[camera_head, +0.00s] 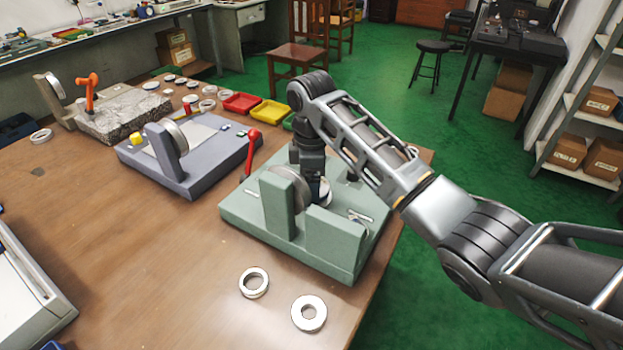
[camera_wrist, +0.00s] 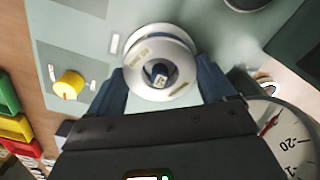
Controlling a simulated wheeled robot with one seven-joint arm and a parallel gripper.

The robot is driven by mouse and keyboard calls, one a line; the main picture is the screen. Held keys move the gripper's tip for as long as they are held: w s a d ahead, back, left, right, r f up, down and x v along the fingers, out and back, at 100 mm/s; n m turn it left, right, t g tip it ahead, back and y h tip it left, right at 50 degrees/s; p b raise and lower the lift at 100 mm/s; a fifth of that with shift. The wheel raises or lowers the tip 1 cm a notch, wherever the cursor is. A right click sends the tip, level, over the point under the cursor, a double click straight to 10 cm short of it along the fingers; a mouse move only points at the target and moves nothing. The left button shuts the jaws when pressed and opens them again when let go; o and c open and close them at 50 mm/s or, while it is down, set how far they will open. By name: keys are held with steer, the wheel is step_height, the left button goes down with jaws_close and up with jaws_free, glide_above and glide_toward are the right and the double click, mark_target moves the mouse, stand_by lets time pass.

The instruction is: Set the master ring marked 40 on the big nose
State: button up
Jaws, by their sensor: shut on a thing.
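My gripper (camera_wrist: 163,82) is shut on a silver ring (camera_wrist: 136,76), one finger on each side of it. The ring's marking is too small to read. A dark blue tip with a small label (camera_wrist: 160,75) shows through the ring's hole, and a pale round face lies just behind the ring. I cannot tell whether the ring is around the nose or just in front of it. In the head view my gripper (camera_head: 318,192) reaches down over the green fixture (camera_head: 336,240), behind its upright with a round disc (camera_head: 284,188). The ring is mostly hidden there.
Two loose rings lie in front of the fixture, one (camera_head: 254,271) left and one (camera_head: 296,313) right. A dial gauge (camera_wrist: 292,150) sits close beside my gripper. Yellow (camera_head: 271,112) and red bins stand behind.

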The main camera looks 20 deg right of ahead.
steer(key=shift+f, duration=0.2)
steer(key=o, duration=1.4)
steer(key=shift+f, duration=0.1)
steer(key=shift+r, duration=4)
